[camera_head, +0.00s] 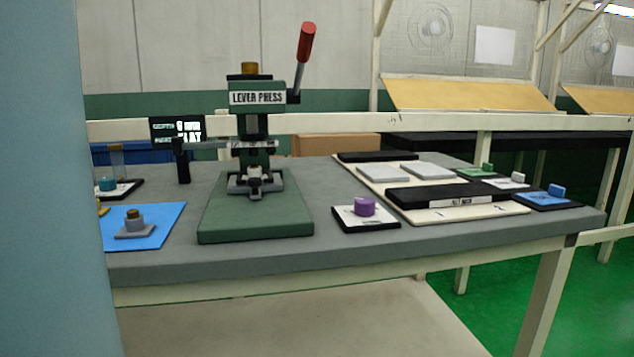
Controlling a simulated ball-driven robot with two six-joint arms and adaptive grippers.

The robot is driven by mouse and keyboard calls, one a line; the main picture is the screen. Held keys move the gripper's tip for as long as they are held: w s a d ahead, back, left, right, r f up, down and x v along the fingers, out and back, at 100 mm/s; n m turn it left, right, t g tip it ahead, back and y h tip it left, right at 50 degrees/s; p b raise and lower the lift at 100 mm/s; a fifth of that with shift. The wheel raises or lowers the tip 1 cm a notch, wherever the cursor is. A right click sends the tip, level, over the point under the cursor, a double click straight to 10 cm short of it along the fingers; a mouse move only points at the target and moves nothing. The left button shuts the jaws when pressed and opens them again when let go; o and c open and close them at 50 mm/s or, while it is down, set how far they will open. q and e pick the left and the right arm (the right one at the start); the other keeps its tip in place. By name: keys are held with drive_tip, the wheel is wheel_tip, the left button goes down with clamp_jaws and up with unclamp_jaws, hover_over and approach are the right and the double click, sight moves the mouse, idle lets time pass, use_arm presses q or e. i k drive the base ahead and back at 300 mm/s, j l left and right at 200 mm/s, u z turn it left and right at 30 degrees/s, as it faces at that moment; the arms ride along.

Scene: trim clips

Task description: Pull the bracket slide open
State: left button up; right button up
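The green lever press (257,98) stands on its flat green base (255,218) near the middle of the table, with its red-handled lever (305,45) raised to the upper right. A small grey metal bracket-like fixture (254,182) sits on the base under the press head. I cannot tell which part is the bracket slide or whether it is open. Neither of my grippers is in view.
The grey table (400,250) also holds a blue mat (160,222) with a small grey part, a purple knob (365,206) on a card, and a cream board (465,216) with black bars and grey plates. A large blue-grey surface blocks the left edge. Bare table lies along the front.

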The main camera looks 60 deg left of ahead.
sight(236, 185)
drive_tip(key=u, duration=2.6)
